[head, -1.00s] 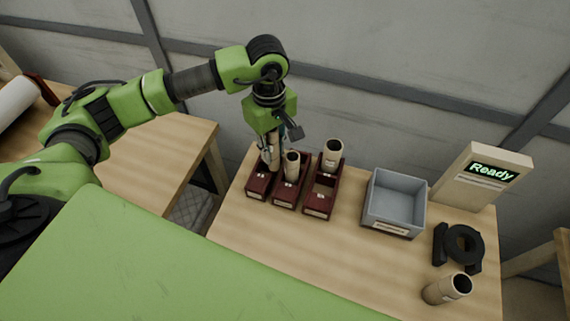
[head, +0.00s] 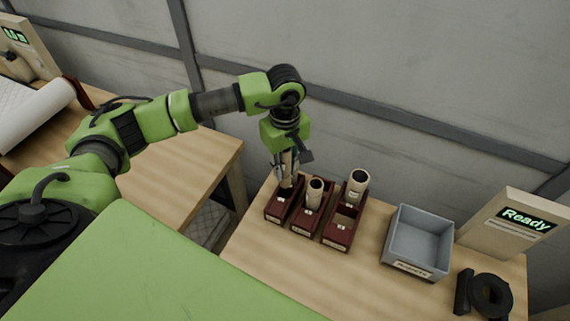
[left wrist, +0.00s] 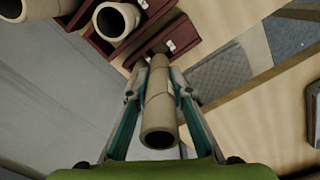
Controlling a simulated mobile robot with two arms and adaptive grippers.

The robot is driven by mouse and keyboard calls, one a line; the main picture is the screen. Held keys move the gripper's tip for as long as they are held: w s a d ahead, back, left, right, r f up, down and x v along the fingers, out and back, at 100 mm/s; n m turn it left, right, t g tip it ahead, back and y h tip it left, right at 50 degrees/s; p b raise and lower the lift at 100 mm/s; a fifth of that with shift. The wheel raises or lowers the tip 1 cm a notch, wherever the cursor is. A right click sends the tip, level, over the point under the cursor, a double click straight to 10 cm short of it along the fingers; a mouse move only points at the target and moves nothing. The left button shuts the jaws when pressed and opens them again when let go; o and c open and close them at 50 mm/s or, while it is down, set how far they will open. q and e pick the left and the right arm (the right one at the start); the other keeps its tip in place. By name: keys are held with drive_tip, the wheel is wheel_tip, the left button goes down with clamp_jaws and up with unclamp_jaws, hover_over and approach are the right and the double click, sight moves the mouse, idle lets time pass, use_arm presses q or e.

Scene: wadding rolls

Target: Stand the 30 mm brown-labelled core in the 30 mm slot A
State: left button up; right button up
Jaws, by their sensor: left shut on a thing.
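My left gripper (head: 287,174) is shut on a tan core (left wrist: 160,112), which stands between its fingers in the left wrist view. In the head view the held core is over the back part of the leftmost dark red block (head: 275,217). Whether its lower end is inside the slot there is hidden. A second tan core (head: 315,190) stands in the middle red block (head: 302,230), and a third, wider core (head: 357,185) stands at the back of the right red block (head: 336,244). The labels are too small to read. My right gripper is not in view.
A grey open bin (head: 420,240) stands right of the blocks. A panel reading "Ready" (head: 520,220) and a black ring-shaped part (head: 491,296) are farther right. A white roll (head: 32,115) lies on another table at left. Bare tabletop lies in front of the blocks.

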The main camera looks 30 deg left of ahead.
sight(285, 159)
use_arm(q)
wheel_tip(285, 159, down, 2)
drive_tip(key=shift+f+b, duration=0.1)
drive_tip(key=shift+b, duration=0.3)
drive_tip(key=shift+f+b, duration=0.9)
drive_tip(key=shift+b, duration=0.05)
wheel_tip(285, 159, down, 3)
drive_tip(key=b, duration=0.2)
drive_tip(key=shift+r+b, duration=0.15)
drive_tip(key=shift+b, duration=0.25)
drive_tip(key=shift+f+b, duration=0.85)
drive_tip(key=o, duration=1)
drive_tip(key=shift+o, duration=0.2)
drive_tip(key=shift+r, duration=0.1)
wheel_tip(285, 159, up, 12)
